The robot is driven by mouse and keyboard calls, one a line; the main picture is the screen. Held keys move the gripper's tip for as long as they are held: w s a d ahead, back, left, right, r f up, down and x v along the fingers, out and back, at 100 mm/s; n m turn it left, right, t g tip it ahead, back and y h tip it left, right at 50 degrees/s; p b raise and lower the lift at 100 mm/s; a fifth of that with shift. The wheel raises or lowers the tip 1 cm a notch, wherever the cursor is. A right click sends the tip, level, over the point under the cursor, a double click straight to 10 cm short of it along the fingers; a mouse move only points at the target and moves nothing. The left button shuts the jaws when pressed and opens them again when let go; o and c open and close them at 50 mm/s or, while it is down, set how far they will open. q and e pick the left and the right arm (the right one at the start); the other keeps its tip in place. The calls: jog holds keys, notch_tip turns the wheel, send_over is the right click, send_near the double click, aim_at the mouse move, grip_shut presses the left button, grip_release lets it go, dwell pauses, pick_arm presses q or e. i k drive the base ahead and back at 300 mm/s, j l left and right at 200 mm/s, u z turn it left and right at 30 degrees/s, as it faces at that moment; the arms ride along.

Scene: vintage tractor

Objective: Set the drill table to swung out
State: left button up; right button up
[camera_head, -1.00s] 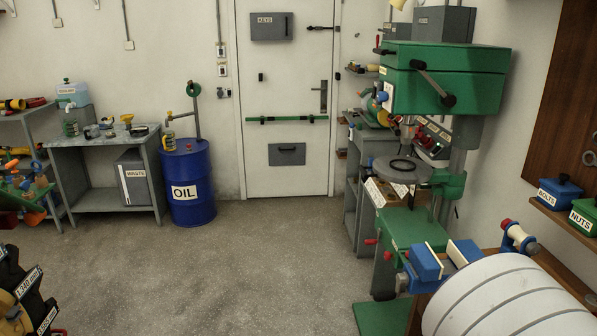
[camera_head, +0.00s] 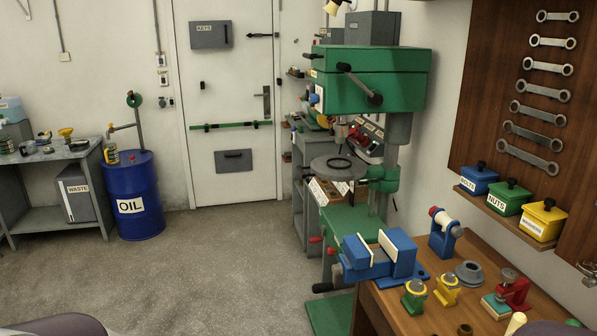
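The drill press has a green head (camera_head: 370,78) with a black-knobbed lever on a grey column. Its round grey drill table (camera_head: 325,173) sits left of the column, joined to it by a green bracket (camera_head: 383,178). The table appears below the chuck (camera_head: 340,133), with a dark ring (camera_head: 339,163) on top. Whether it is exactly centred under the chuck I cannot tell from this angle. Neither of my grippers is in view; only rounded grey parts, probably my arms, show at the bottom edge.
A wooden bench (camera_head: 385,318) with a blue vise (camera_head: 380,257) and several small tools stands in front right of the drill. A blue oil drum (camera_head: 135,195) and a grey bench stand left. The concrete floor (camera_head: 220,260) between is clear.

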aim_at(335, 167)
jog(key=i+j+z, duration=0.1)
jog(key=i+j, duration=0.7)
jog(key=i, duration=0.3)
jog(key=i+j, duration=0.95)
jog(key=i+l+z, duration=0.05)
jog(key=i+l, duration=0.05)
